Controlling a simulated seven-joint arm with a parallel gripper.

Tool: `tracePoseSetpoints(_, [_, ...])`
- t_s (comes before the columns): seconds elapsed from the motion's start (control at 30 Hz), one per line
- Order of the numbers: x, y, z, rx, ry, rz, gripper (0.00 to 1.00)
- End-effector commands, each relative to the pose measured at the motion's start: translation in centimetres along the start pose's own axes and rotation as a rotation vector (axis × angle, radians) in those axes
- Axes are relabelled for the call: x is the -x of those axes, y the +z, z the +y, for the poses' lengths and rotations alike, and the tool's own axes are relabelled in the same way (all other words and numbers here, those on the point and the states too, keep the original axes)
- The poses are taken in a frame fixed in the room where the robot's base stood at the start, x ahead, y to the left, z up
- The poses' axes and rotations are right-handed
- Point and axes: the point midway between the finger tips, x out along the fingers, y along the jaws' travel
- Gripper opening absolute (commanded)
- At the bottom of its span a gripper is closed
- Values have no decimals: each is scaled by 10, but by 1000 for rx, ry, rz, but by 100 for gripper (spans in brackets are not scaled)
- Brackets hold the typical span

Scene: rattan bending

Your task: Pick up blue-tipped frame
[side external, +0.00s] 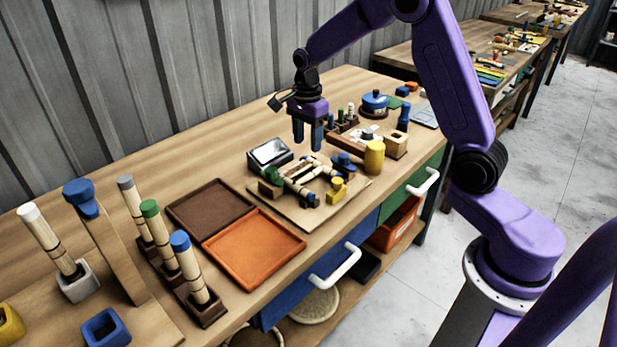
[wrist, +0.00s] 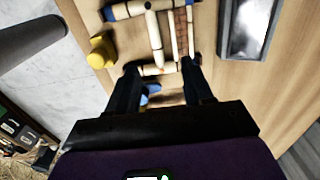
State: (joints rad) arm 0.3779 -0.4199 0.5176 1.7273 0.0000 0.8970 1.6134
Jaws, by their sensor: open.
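The blue-tipped frame (side external: 299,185) is a pale rattan assembly with dark bindings, lying on a wooden board (side external: 298,217) in the side view. In the wrist view the frame (wrist: 155,37) has long rods joined by crossbars, with a dark blue tip (wrist: 108,13) at upper left. My gripper (side external: 307,145) is open, points down and is above the back side of the frame, clear of it. In the wrist view my gripper (wrist: 160,68) has its two fingers apart, with the frame's lower crossbar showing between the fingertips. Nothing is held.
A yellow block (wrist: 100,52) and a dark metal-topped box (side external: 268,153) flank the frame. A yellow cylinder (side external: 374,157) stands to the right. Orange (side external: 254,252) and brown (side external: 208,210) trays lie left. Upright tipped rods, including a blue-tipped one (side external: 187,262), stand further left.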

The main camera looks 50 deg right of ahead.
Motion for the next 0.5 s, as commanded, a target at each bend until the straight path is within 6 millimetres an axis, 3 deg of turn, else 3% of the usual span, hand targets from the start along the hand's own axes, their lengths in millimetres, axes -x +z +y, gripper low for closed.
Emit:
tracePoseSetpoints(0.2, [-37,0,1,1,4,0,51])
tracePoseSetpoints(0.5, [-57,-1,2,1,2,0,51])
